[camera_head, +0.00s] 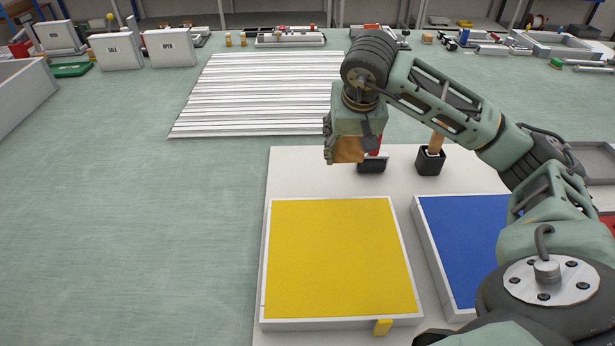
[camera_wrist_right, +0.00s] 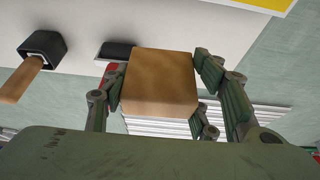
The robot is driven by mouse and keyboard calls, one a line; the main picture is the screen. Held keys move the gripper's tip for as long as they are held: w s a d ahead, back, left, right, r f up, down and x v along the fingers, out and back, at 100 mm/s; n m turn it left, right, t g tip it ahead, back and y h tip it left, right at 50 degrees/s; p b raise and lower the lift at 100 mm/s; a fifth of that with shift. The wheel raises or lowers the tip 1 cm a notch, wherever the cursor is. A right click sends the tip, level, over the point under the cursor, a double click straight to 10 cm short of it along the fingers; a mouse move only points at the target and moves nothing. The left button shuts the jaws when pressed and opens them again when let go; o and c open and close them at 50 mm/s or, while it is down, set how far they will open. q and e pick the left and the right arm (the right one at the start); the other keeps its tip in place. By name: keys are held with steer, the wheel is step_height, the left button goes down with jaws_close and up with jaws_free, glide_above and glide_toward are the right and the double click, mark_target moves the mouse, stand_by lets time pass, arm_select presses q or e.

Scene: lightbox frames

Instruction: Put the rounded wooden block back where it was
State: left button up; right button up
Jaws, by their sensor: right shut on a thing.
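The rounded wooden block is a tan-brown block with softened edges. It shows partly in the head view (camera_head: 349,150) and large in the wrist view (camera_wrist_right: 160,82). My right gripper (camera_wrist_right: 160,76) is shut on it, with green fingers on both sides. In the head view my right gripper (camera_head: 346,146) is above the far-left part of the white board (camera_head: 310,170), beyond the yellow panel. The lower tips of the fingers are partly hidden in the head view. My left gripper is not in view.
A yellow panel (camera_head: 340,255) and a blue panel (camera_head: 465,240) lie on the board. A black holder with a wooden handle (camera_head: 430,160) and a second dark holder (camera_head: 372,165) stand behind them. White slats (camera_head: 255,95) lie beyond. The green surface at left is clear.

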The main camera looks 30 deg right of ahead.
steer(key=shift+w+d+f, duration=0.15)
steer(key=shift+w+d, duration=0.05)
steer(key=shift+d, duration=0.1)
steer(key=w+a+f+p, duration=0.1)
steer(key=w+f, duration=0.1)
steer(key=w, duration=0.1)
steer(key=w+a+f+p, duration=0.1)
steer(key=w+f, duration=0.1)
steer(key=w, duration=0.2)
steer(key=w+a+f+p, duration=0.1)
steer(key=w+f, duration=0.1)
steer(key=w, duration=0.1)
steer(key=shift+w+f, duration=0.15)
steer(key=shift+w, duration=0.05)
steer(key=shift+w+f, duration=0.1)
steer(key=shift+f, duration=0.1)
step_height(320, 180, down, 3)
steer(key=shift+f+p, duration=0.15)
steer(key=shift+p, duration=0.55)
steer(key=shift+f, duration=0.25)
